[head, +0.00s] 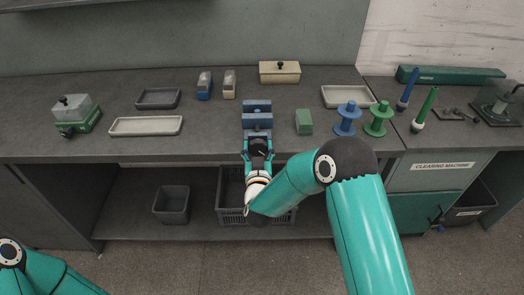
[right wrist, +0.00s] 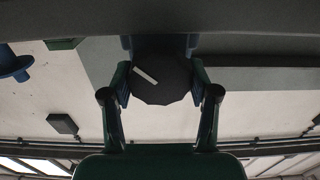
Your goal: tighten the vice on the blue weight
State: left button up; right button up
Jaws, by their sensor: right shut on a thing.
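The blue vice (head: 257,122) stands near the front edge of the bench, in the middle of the head view. Blue blocks sit one behind the other there; I cannot clearly tell the blue weight from the vice jaws. In the right wrist view, a dark round knob (right wrist: 160,82) with a white mark faces the camera, with blue vice parts behind it. My right gripper (head: 258,148) is at the front of the vice, its fingers on both sides of the knob and shut on it. My left gripper is out of view; only part of that arm shows at the lower left.
A green block (head: 304,122) stands right of the vice, then a blue spool (head: 348,118) and a green spool (head: 379,118). A shallow tray (head: 146,126) lies to the left. A cream box (head: 280,72) stands behind. A crate (head: 230,190) is on the shelf below.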

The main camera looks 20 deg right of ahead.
jog(key=shift+f, duration=0.1)
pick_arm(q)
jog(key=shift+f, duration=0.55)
pick_arm(e)
jog(key=o, duration=1.2)
jog(key=shift+d, duration=0.1)
jog(key=shift+c, duration=0.2)
jog(key=shift+s, duration=0.1)
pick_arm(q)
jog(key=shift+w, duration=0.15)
pick_arm(e)
jog(key=v, duration=1.1)
jog(key=shift+s, duration=0.35)
